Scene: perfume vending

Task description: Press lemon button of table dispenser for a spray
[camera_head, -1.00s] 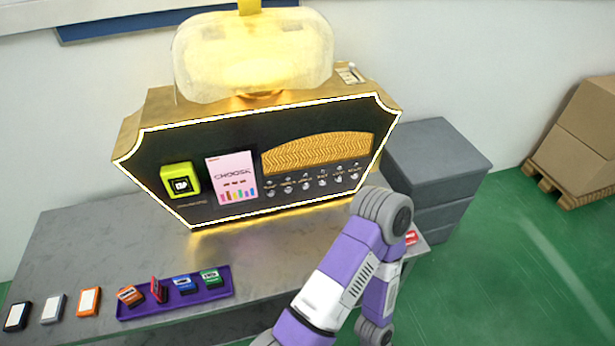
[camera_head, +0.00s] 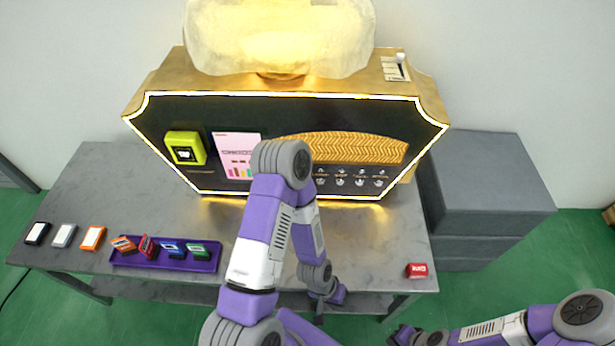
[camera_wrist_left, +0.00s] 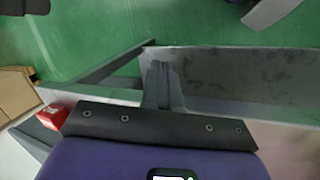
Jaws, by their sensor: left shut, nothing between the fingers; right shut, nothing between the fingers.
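The table dispenser (camera_head: 262,110) stands at the back of the table, with a dark front and lit edges. I cannot tell which is lemon. My left gripper (camera_head: 319,318) hangs low at the table's front edge, well apart from the buttons. In the left wrist view it is shut and empty (camera_wrist_left: 162,75).
A purple tray (camera_head: 128,261) with several coloured small boxes lies on the table's left, beside more small boxes (camera_head: 64,236). A red box (camera_head: 417,270) lies near the front right corner. A grey cabinet (camera_head: 485,185) stands to the right. The table (camera_head: 375,245) is clear between.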

